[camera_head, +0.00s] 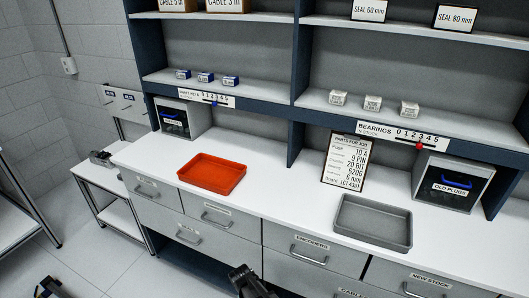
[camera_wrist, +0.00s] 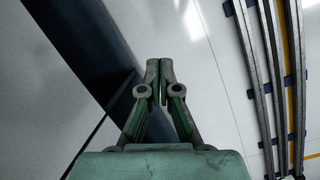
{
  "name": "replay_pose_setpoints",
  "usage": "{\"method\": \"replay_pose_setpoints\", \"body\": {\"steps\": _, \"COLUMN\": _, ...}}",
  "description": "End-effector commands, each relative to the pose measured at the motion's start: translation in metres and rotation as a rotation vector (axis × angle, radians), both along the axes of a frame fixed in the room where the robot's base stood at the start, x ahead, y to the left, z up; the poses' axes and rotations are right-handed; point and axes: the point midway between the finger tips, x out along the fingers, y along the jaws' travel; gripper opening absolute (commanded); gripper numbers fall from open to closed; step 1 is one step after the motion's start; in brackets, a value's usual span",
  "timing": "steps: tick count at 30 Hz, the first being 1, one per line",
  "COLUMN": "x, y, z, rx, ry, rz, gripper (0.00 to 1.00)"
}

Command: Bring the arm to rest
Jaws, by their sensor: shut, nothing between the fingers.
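My gripper (camera_wrist: 160,75) points away over the pale floor in the wrist view. Its two fingers meet at the tips, with nothing between them. In the head view a dark part of my arm (camera_head: 250,284) shows at the bottom edge, in front of the drawers and apart from the white worktop (camera_head: 285,185).
On the worktop are a red tray (camera_head: 212,174), a grey tray (camera_head: 373,222) and a parts sign (camera_head: 346,160). Shelves with small boxes stand behind. A low white side table (camera_head: 97,176) is at left. In the wrist view, metal rails (camera_wrist: 270,80) run at right.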

Motion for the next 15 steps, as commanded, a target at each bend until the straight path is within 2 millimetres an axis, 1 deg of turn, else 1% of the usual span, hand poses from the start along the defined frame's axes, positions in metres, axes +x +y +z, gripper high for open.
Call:
{"method": "replay_pose_setpoints", "body": {"steps": 1, "x": -0.034, "y": -0.032, "z": -0.004, "rx": -0.003, "ry": 0.033, "rz": -0.085, "gripper": 0.00}}
{"method": "replay_pose_setpoints", "body": {"steps": 2, "x": -0.048, "y": -0.046, "z": -0.007, "rx": -0.004, "ry": 0.050, "rz": -0.133, "gripper": 0.00}}
{"method": "replay_pose_setpoints", "body": {"steps": 3, "x": -0.069, "y": -0.064, "z": -0.011, "rx": -0.003, "ry": 0.074, "rz": -0.196, "gripper": 0.00}}
{"method": "replay_pose_setpoints", "body": {"steps": 5, "x": -0.101, "y": -0.089, "z": -0.016, "rx": -0.006, "ry": 0.112, "rz": -0.286, "gripper": 0.00}}
{"method": "replay_pose_setpoints", "body": {"steps": 6, "x": -0.123, "y": -0.105, "z": -0.018, "rx": -0.007, "ry": 0.138, "rz": -0.343, "gripper": 0.00}}
{"method": "replay_pose_setpoints", "body": {"steps": 8, "x": -0.156, "y": -0.126, "z": -0.020, "rx": -0.009, "ry": 0.179, "rz": -0.419, "gripper": 0.00}}
{"method": "replay_pose_setpoints", "body": {"steps": 9, "x": -0.178, "y": -0.138, "z": -0.020, "rx": -0.010, "ry": 0.206, "rz": -0.462, "gripper": 0.00}}
{"method": "replay_pose_setpoints", "body": {"steps": 12, "x": -0.227, "y": -0.163, "z": -0.019, "rx": -0.012, "ry": 0.275, "rz": -0.555, "gripper": 0.00}}
{"method": "replay_pose_setpoints", "body": {"steps": 15, "x": -0.261, "y": -0.180, "z": -0.020, "rx": -0.019, "ry": 0.325, "rz": -0.623, "gripper": 0.00}}
